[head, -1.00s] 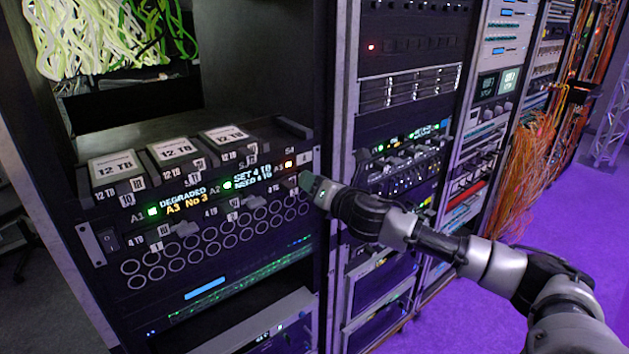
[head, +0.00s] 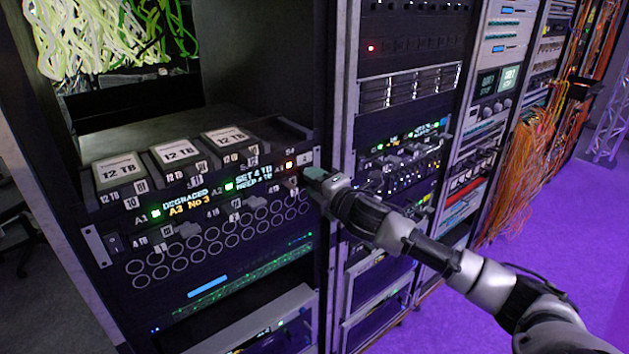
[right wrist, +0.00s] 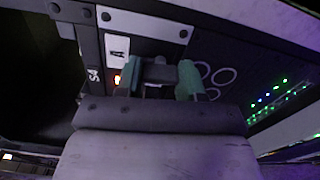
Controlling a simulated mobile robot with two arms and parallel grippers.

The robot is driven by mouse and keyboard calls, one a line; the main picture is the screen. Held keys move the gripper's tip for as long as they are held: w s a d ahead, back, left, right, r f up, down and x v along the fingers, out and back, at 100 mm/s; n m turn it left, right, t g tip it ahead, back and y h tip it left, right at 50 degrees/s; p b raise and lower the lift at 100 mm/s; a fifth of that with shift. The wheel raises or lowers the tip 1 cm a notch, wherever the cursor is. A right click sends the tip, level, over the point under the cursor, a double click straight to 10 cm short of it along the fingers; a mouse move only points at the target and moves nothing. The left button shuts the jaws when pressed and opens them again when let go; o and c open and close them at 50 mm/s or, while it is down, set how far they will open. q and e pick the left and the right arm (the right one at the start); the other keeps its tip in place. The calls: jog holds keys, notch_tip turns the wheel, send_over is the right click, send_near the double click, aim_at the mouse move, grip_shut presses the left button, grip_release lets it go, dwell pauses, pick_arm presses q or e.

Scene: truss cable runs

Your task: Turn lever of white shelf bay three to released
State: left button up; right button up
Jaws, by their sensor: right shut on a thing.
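The drive shelf (head: 215,240) is a dark unit with bays marked A1, A2 and A3, and its display reads DEGRADED, A3 No 3. A small orange-red light (head: 289,165) glows by A3. My right gripper (head: 309,176) is at the shelf's right end, just below that light. In the right wrist view, its teal fingertips (right wrist: 160,78) are shut on both sides of a dark lever (right wrist: 159,72), beside a white label plate (right wrist: 118,48) marked A. In the head view the gripper hides most of this lever, so its angle is unclear. My left gripper is not in view.
Three drives (head: 178,151) labelled 12 TB lie on top of the shelf. Two other grey levers (head: 188,230) stand on its front to the left. A rack post (head: 340,120) and a second rack (head: 405,150) are close on the right.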

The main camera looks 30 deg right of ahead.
jog(key=shift+m, duration=0.7)
jog(key=o, duration=0.9)
jog(key=shift+s, duration=0.1)
jog(key=shift+s+d+b, duration=0.15)
jog(key=shift+s+b, duration=0.45)
jog(key=shift+s, duration=1.15)
jog(key=shift+s+d+b, duration=0.15)
jog(key=shift+s+b, duration=0.45)
jog(key=shift+s, duration=1.2)
jog(key=shift+s+d+b, duration=0.15)
jog(key=shift+s+b, duration=0.45)
jog(key=shift+s, duration=1.15)
